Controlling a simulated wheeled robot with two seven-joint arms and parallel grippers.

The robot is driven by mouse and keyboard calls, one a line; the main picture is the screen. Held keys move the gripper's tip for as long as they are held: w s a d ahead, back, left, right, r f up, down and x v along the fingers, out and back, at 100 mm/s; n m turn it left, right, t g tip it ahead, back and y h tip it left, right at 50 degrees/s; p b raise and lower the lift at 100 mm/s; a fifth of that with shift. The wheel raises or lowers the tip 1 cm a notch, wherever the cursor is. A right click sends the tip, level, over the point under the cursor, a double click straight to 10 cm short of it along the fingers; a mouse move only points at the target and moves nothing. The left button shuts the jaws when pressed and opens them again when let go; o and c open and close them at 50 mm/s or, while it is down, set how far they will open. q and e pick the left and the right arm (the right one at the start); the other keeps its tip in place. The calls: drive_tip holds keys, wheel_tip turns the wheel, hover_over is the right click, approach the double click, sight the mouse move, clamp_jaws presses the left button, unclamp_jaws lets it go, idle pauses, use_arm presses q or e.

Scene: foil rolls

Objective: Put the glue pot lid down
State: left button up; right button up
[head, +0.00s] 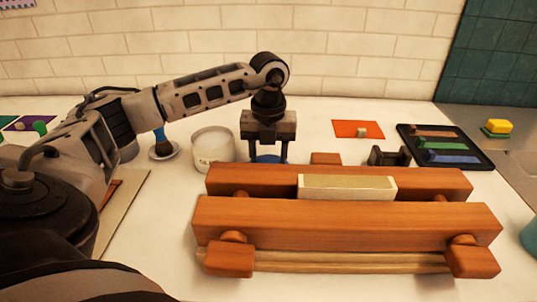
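A blue disc, which looks like the glue pot lid (268,159), shows low behind the wooden vise, between the fingertips of my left gripper (268,155). The gripper points straight down with its fingers spread to about the lid's width. I cannot tell whether they press on it or whether it touches the table. The white glue pot (213,149) stands upright just left of the gripper, with no lid on it. My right gripper is not in view.
A wooden vise (345,225) with a pale block (347,187) fills the front. A brush (162,146) rests on a small dish at left. An orange sheet (352,128), a black tray (445,147) with coloured bars and a dark holder (389,156) lie at right.

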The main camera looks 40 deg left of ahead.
sight(269, 161)
use_arm(q)
drive_tip(key=o, duration=1)
drive_tip(key=shift+f, duration=0.1)
drive_tip(key=shift+c, duration=0.2)
wheel_tip(269, 161, up, 12)
drive_tip(key=shift+r, duration=0.2)
drive_tip(key=shift+f, duration=0.1)
